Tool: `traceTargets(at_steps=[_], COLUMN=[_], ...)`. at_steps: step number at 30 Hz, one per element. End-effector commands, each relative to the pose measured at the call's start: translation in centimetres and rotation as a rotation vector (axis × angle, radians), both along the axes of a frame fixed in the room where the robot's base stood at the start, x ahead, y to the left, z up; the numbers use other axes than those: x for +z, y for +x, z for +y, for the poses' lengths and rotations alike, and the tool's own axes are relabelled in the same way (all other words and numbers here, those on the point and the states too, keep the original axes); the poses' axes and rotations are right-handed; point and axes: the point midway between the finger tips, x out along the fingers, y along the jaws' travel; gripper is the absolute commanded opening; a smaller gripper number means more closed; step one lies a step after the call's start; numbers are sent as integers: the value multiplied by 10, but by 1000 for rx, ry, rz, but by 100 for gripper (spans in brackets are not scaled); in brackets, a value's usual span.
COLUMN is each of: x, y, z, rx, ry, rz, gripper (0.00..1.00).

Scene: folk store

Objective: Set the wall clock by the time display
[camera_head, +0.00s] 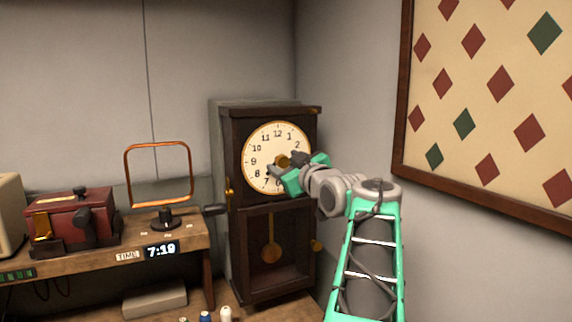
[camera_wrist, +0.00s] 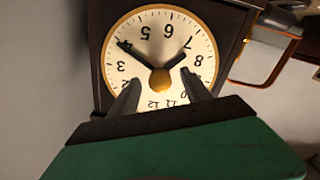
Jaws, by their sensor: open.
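The wall clock (camera_head: 265,140) is a dark wooden case with a cream dial and brass rim, standing in the corner. Its dial appears upside down in the wrist view (camera_wrist: 150,60). There the long hand (camera_wrist: 138,57) points at about the 4 and the short hand (camera_wrist: 176,61) just past the 7. A brass knob (camera_wrist: 160,81) sits at the dial's centre. My gripper (camera_head: 284,170) is open in front of the dial's lower right. In the wrist view its fingers (camera_wrist: 160,88) are apart on either side below the knob. The time display (camera_head: 161,250) reads 7:19.
A wooden bench (camera_head: 185,226) at the left carries a red box device (camera_head: 75,218) and a copper loop on a stand (camera_head: 160,175). A brass pendulum (camera_head: 270,252) hangs in the lower case. A framed diamond-pattern board (camera_head: 500,100) is on the right wall.

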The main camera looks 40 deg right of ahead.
Motion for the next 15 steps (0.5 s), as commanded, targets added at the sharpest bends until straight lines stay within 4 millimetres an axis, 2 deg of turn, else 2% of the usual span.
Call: traceTargets(at_steps=[6, 15], x=[-1, -3], y=[-3, -30], z=[0, 8], rx=[-1, -3], ry=[-1, -2], rz=[0, -1], gripper=[56, 56])
